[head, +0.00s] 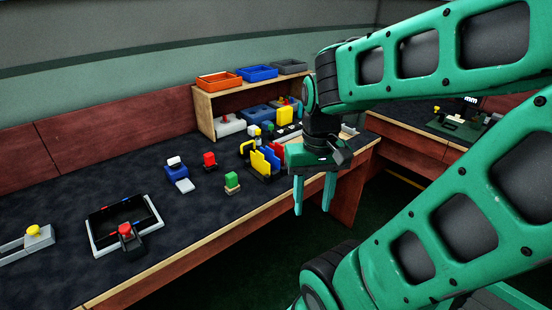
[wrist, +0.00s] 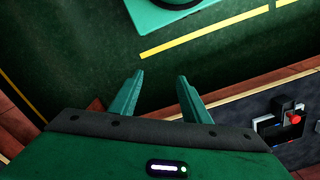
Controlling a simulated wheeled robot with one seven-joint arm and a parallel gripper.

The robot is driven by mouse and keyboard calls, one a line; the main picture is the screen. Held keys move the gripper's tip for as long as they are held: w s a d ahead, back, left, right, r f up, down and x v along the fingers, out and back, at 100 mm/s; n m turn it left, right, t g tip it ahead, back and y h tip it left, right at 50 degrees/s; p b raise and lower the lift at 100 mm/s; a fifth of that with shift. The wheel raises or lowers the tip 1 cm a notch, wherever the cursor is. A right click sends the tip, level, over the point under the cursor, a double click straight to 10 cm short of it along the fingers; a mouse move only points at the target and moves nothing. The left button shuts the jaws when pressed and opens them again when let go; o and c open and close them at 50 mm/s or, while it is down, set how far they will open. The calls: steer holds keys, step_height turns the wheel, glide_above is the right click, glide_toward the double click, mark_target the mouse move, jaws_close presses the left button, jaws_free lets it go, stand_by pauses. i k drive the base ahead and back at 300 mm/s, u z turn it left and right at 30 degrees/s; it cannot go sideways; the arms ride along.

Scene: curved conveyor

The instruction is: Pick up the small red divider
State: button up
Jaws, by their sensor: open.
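A dark rack (head: 258,174) near the right front of the long table holds upright dividers. A yellow divider (head: 259,163) and a blue divider (head: 272,160) stand in it. A small orange-red divider (head: 278,149) shows at its right side, partly hidden and close behind my gripper in the picture. My gripper (head: 312,207) is open and empty, fingers pointing down, beyond the table's front edge and right of the rack. The wrist view shows the spread fingers (wrist: 160,76) with nothing between them over the green floor. The rack is not visible in the wrist view.
A wooden shelf (head: 204,108) with coloured bins stands behind.

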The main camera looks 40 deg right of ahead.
mark_target(278, 148)
steer(key=u, duration=0.5)
steer(key=k, duration=1.2)
steer(key=z, duration=0.7)
steer(key=i, duration=1)
steer(key=u, duration=0.05)
